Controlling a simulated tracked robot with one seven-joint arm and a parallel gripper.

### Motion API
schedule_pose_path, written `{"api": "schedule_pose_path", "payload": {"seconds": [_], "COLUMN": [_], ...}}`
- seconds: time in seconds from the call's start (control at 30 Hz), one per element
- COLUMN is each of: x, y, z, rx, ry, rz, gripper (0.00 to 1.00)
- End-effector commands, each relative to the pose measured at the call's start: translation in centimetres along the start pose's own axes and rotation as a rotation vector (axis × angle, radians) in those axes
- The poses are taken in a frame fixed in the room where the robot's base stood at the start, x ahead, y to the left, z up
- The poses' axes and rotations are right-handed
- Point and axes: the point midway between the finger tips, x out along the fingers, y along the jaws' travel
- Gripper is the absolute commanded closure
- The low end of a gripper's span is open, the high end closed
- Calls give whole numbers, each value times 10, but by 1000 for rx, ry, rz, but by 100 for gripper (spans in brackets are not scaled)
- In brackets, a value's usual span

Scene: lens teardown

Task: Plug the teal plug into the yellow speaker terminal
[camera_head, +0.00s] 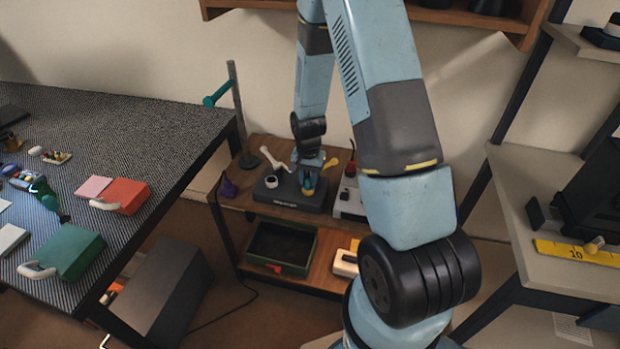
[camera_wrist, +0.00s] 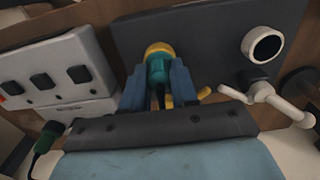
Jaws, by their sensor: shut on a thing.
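My gripper (camera_wrist: 160,88) is shut on the teal plug (camera_wrist: 158,70), with one blue finger on each side of it. The plug's far end meets the round yellow speaker terminal (camera_wrist: 158,48) on the dark panel. Whether it is inside the terminal or only against its mouth I cannot tell. In the head view my gripper (camera_head: 308,172) is low over the dark panel (camera_head: 284,198) on the small shelf unit, and little of the plug and terminal shows beneath it.
A white ring terminal (camera_wrist: 264,45) is on the same panel, with a white forked piece (camera_wrist: 268,98) close by. A grey box with black switches (camera_wrist: 45,80) stands beside the panel.

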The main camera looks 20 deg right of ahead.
Motion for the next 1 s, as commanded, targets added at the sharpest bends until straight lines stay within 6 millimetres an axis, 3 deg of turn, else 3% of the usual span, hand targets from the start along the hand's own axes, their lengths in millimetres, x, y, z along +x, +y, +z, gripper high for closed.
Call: {"api": "schedule_pose_path", "payload": {"seconds": [0.17, 0.2, 0.5, 0.77, 1.0], "x": [0, 0, 0, -1, -22], "y": [0, 0, 0, 0, 0], "z": [0, 0, 0, 0, -1], "rx": [0, 0, 0, 0, 0], "ry": [0, -1, 0, 0, 3], "rz": [0, 0, 0, 0, -2], "gripper": [100, 69, 42, 42, 42]}}
